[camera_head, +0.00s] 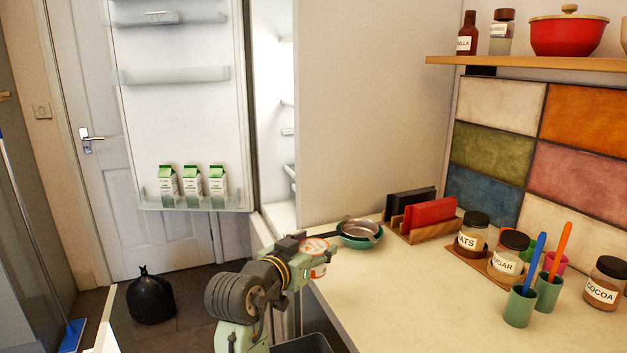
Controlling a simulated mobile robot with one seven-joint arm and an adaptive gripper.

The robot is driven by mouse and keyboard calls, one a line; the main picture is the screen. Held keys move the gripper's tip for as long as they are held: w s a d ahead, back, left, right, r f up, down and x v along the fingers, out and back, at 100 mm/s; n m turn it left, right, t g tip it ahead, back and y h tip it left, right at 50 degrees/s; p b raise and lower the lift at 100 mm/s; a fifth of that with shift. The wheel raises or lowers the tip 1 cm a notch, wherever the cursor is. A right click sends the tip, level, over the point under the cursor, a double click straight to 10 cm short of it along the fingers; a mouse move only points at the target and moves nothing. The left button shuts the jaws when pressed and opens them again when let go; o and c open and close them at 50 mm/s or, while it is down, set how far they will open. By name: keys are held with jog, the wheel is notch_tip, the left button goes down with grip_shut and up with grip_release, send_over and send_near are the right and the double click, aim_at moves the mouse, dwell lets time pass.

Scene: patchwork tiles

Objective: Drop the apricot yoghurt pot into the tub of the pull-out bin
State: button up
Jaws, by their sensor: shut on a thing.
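The apricot yoghurt pot (319,263), white with an orange-marked lid, shows just right of my gripper (304,245). My gripper is shut on the pot and holds it upright or nearly so, beside the left edge of the worktop. The fingers hide part of the pot. A dark grey tub (303,345), seemingly that of the pull-out bin, shows at the bottom edge below my gripper. Only its upper part is in view, and its inside cannot be made out.
The worktop (400,300) lies to the right, with a pan and bowl (360,232), a rack (428,218), jars (474,232) and cups (520,305). The fridge door (185,120) stands open behind, holding cartons (192,187). A black bag (151,298) sits on the floor.

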jog(key=shift+f, duration=2.4)
jog(key=o, duration=1.3)
jog(key=shift+o, duration=0.2)
jog(key=v, duration=1.2)
jog(key=shift+a, duration=0.1)
